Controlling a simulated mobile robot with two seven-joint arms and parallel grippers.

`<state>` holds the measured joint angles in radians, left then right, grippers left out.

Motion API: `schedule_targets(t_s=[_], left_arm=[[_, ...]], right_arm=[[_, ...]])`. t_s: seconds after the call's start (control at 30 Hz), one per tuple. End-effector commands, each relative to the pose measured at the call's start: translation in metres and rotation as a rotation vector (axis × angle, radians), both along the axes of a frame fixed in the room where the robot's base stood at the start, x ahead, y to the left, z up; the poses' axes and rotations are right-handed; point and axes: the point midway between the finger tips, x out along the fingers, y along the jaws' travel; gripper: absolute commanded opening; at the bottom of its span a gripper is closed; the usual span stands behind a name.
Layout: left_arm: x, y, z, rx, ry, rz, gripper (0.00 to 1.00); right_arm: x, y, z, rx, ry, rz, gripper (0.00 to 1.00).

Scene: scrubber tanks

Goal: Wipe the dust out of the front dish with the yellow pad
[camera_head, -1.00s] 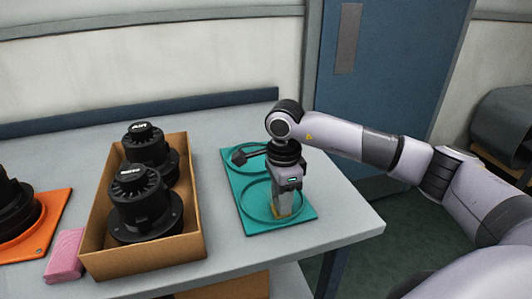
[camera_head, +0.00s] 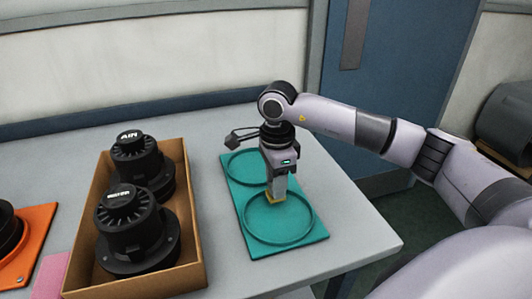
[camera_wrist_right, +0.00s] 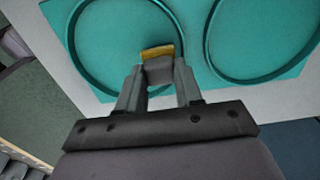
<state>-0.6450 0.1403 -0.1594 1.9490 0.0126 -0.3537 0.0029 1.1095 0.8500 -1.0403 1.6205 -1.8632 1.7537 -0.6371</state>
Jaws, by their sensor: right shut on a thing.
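The teal plate (camera_head: 235,215) lies on the table with two round rimmed dishes. The front dish (camera_head: 262,238) is the nearer one; it also shows on the left in the wrist view (camera_wrist_right: 95,78). My right gripper (camera_head: 277,190) points down over the back part of the front dish. It is shut on the yellow pad (camera_head: 272,202), whose yellow edge shows beyond a grey block between the fingers in the wrist view (camera_wrist_right: 157,51). The pad is low, by the dish's rear rim; whether it touches the floor I cannot tell. I can make out no dust. My left gripper is out of view.
The rear dish (camera_head: 232,158) is empty. A cardboard box (camera_head: 195,225) with two black motor-like units (camera_head: 137,235) stands left of the plate. An orange tray (camera_head: 38,240) and a pink pad (camera_head: 52,272) lie further left. The table's right edge is close to the plate.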

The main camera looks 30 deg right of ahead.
Motion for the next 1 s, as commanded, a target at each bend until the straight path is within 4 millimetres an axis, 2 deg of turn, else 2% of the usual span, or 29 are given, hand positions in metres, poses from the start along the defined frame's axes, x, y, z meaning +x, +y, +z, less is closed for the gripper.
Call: schedule_targets(t_s=[0.03, 0.6, 1.0], left_arm=[[0.000, 0.000, 0.007, -0.001, 0.000, 0.001, 0.43], [-0.003, 0.000, 0.039, -0.001, 0.007, 0.000, 0.43], [-0.002, 0.000, 0.041, 0.000, 0.003, 0.001, 0.43]], right_arm=[[0.001, 0.000, 0.010, 0.000, -0.004, -0.001, 0.07], [-0.001, -0.002, 0.060, 0.001, -0.003, -0.010, 0.07], [-0.002, -0.003, 0.064, 0.001, -0.003, -0.011, 0.07]])
